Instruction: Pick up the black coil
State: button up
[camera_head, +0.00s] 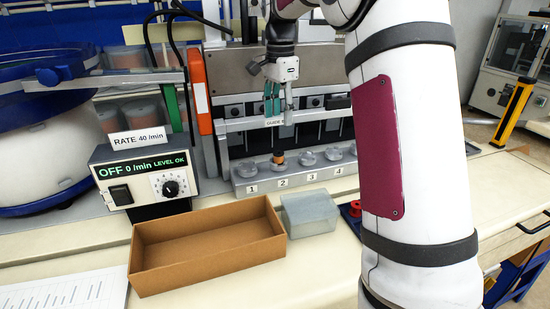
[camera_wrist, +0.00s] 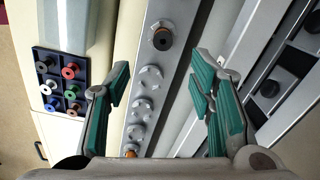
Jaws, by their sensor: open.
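A coil with a dark top and copper-orange side (camera_head: 278,157) stands on seat 2 of the grey numbered rail (camera_head: 245,187). An orange piece (camera_wrist: 131,150) shows at the near end, mostly hidden by my gripper. My gripper (camera_head: 273,105) is open and empty above the rail, apart from the coils. Its green-padded fingers (camera_wrist: 160,86) straddle the rail in the wrist view.
A dark blue tray of coloured spools (camera_wrist: 58,98) lies left of the rail. An empty cardboard box (camera_head: 205,262) and a grey block (camera_head: 309,214) stand in front. A feeder control box (camera_head: 145,180) is at left. Machine panels rise close behind the rail.

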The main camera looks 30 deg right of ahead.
send_over(278, 153)
jog(key=f, duration=0.6)
jog(key=shift+s+p, duration=0.25)
jog(key=shift+p, duration=0.05)
jog(key=shift+w+f+p, duration=0.15)
jog(key=shift+f+p, duration=0.2)
jog(key=shift+f, duration=1.1)
jog(key=shift+w+f+p, duration=0.1)
jog(key=shift+f+p, duration=0.2)
jog(key=shift+f, duration=1.15)
jog(key=c, duration=1)
